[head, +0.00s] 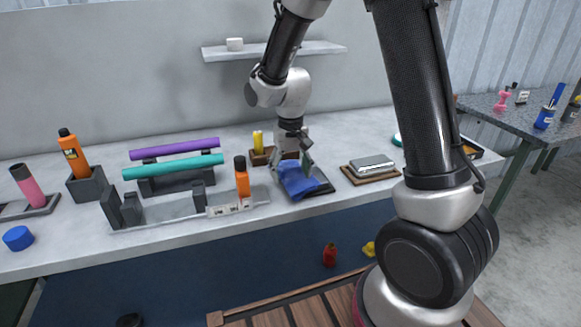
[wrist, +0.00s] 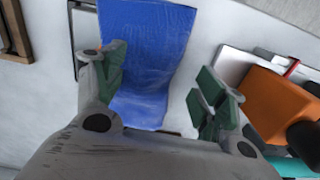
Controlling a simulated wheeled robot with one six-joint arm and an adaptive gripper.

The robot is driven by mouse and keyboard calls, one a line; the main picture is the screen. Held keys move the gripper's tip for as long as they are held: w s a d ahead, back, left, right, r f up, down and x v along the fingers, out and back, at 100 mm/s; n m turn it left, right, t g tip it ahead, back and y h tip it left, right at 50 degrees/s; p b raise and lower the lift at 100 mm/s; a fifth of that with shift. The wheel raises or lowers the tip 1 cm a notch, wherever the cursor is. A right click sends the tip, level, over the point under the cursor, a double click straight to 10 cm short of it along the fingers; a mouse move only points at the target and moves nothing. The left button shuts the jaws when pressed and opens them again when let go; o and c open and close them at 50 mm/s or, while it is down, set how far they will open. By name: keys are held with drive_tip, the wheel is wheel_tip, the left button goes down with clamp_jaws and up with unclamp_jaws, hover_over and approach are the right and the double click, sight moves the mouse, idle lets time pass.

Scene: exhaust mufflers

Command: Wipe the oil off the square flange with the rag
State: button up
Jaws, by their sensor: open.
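The blue rag (head: 299,181) lies draped over a dark tray (head: 322,189) near the front edge of the bench. It fills the upper middle of the wrist view (wrist: 148,45). My gripper (head: 304,162) is just above the rag, pointing down. In the wrist view my gripper's (wrist: 165,88) green-padded fingers are apart, one on each side of the rag. The left finger overlaps the rag's edge; I cannot tell whether it touches. A squarish silver metal piece (head: 372,162) on a brown board right of the rag may be the square flange. No oil is distinguishable.
An orange bottle (head: 242,177) stands close left of the rag, also in the wrist view (wrist: 270,103). Purple (head: 174,148) and teal (head: 172,167) tubes lie on a rack further left. A yellow item (head: 258,140) stands behind. Bare bench lies between rag and silver piece.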

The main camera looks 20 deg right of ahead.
drive_tip(key=shift+f, duration=0.3)
drive_tip(key=shift+c, duration=0.4)
drive_tip(key=shift+f, duration=0.1)
clamp_jaws()
